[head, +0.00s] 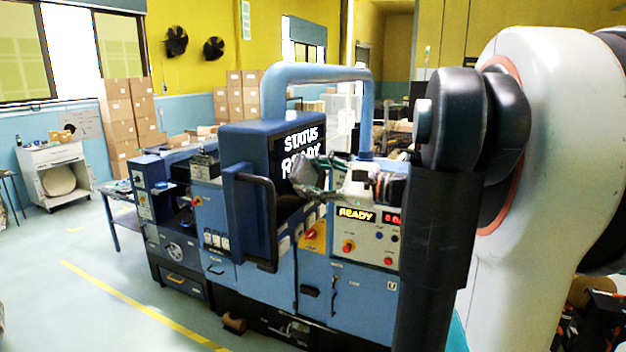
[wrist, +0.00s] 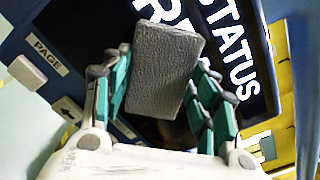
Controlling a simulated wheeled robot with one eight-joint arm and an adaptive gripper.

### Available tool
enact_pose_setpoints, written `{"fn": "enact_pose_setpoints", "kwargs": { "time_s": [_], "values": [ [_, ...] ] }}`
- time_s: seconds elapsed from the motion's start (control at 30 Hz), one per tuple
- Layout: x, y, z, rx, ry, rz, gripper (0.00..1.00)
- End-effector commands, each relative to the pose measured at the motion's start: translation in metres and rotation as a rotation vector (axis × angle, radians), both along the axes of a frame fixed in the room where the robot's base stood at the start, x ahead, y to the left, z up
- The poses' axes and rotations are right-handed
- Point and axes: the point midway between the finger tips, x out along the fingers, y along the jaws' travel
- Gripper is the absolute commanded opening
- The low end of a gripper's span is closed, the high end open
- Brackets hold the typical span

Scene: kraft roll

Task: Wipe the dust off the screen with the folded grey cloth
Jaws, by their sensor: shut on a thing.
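The folded grey cloth (wrist: 165,68) is a textured rectangular pad between the green-sided fingers of my gripper (wrist: 158,88). My gripper is shut on it. The dark screen (head: 299,137) shows white letters "STATUS READY" on the blue machine. In the head view, my gripper (head: 318,177) is in front of the screen's lower right and covers part of its lettering. In the wrist view, the screen (wrist: 222,45) lies behind the cloth, with its letters tilted. I cannot tell whether the cloth touches the screen. No dust can be made out clearly.
A black handle bar (head: 266,220) stands out left of the screen. A thick blue pipe (head: 318,73) arches above the machine. A control panel (head: 366,238) with "READY" and red digits sits below my gripper. A "PAGE" button (wrist: 27,73) lies beside the screen.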

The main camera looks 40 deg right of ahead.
Motion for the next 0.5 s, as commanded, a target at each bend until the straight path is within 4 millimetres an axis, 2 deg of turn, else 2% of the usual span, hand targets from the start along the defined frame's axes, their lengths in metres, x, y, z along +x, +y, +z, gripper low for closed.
{"fn": "enact_pose_setpoints", "kwargs": {
  "time_s": [0.23, 0.5],
  "values": [
    [0.002, -0.006, 0.002, 0.0, 0.001, -0.001, 0.34],
    [0.012, -0.025, 0.002, 0.0, 0.0, 0.0, 0.34]
  ]
}}
